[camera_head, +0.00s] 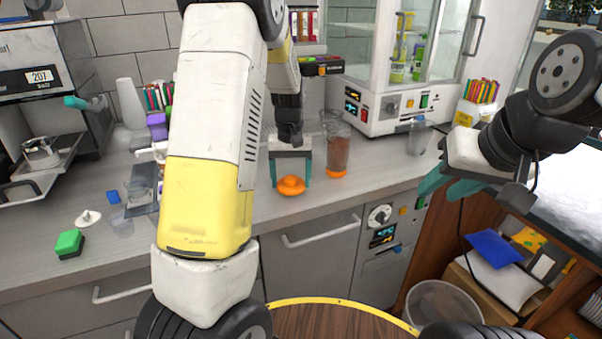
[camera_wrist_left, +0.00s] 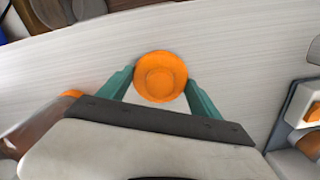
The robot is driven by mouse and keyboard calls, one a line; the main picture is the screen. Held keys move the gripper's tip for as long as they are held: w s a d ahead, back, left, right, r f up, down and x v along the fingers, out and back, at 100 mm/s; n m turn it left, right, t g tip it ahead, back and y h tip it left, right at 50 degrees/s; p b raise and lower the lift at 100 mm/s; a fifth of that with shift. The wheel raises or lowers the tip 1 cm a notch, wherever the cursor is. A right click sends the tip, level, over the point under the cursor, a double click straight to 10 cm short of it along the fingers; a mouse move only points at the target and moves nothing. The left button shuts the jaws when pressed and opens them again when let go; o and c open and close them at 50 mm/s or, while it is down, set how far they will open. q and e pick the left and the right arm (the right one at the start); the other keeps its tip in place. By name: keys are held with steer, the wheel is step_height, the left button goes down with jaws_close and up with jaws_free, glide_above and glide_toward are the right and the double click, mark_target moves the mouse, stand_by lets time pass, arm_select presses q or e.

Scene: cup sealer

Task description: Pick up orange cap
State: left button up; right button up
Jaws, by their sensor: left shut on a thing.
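The orange cap (camera_head: 291,187) is a round disc with a raised middle, at the front part of the counter. My left gripper (camera_head: 291,183) points down with its teal fingers on either side of the cap. In the left wrist view the cap (camera_wrist_left: 160,77) sits between the two fingertips (camera_wrist_left: 160,84), which touch its sides, so the gripper is shut on it. Whether the cap still rests on the counter is hard to tell. My right gripper (camera_head: 445,188) hangs at the right, before the cabinet, with teal fingers; its gap is not clear.
A tall clear shaker with brown contents (camera_head: 337,150) and an orange base stands just right of my left gripper. A white cabinet machine (camera_head: 398,108) stands behind it. A green block (camera_head: 69,243) and a white lid (camera_head: 88,218) lie at left. The counter's front edge is close.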

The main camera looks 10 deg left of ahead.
mark_target(291, 177)
arm_select(q)
step_height(291, 177, up, 3)
steer(key=shift+r, duration=0.15)
steer(key=s+d+r, duration=0.1)
steer(key=s+d, duration=0.2)
steer(key=s, duration=1.2)
steer(key=shift+s+d, duration=0.15)
steer(key=shift+s, duration=0.2)
steer(key=shift+r, duration=0.1)
